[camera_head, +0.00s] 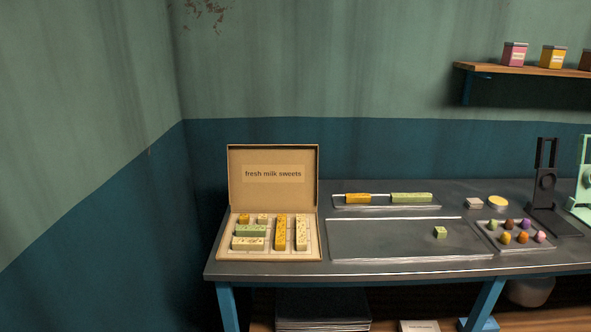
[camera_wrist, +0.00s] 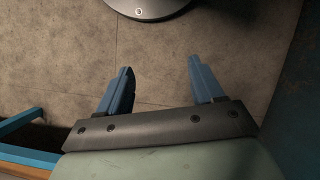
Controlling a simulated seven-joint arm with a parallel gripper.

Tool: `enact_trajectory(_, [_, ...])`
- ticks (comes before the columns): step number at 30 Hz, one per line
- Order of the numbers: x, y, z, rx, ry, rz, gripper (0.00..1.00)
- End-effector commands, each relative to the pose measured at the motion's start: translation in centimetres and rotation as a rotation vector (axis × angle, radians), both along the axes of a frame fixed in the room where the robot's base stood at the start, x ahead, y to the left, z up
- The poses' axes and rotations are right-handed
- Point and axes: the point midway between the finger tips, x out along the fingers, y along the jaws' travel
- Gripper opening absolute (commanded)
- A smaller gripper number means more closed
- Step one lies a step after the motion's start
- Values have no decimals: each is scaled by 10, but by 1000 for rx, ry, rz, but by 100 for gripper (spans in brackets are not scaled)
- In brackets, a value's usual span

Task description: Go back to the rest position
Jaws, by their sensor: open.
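My gripper (camera_wrist: 160,88) shows in the wrist view with its two blue fingers spread apart and nothing between them. Beneath it is bare grey floor. The gripper is not in the head view. In the head view, an open cardboard box marked "fresh milk sweets" (camera_head: 273,190) stands at the left of the table (camera_head: 400,268), lid upright. It holds several yellow, green and cream sweets in compartments.
A narrow tray (camera_head: 378,206) holds one yellow-orange and one green bar. A wide tray (camera_head: 390,240) holds a green cube (camera_head: 440,232). A small tray of coloured sweets (camera_head: 514,235) and a dark stand (camera_head: 546,190) are at right. A blue table leg (camera_wrist: 22,123) shows in the wrist view.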

Motion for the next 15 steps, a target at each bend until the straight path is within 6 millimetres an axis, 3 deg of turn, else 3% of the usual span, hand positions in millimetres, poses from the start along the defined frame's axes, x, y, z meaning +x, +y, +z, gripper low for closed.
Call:
enact_trajectory(1, [-17,-18,-4,-12,21,-37,67])
enact_trajectory(6, [-63,-61,-15,-46,79,-144,67])
enact_trajectory(12, [-110,-92,-22,-72,138,-242,67])
enact_trajectory(15, [-125,-100,-24,-80,156,-272,67])
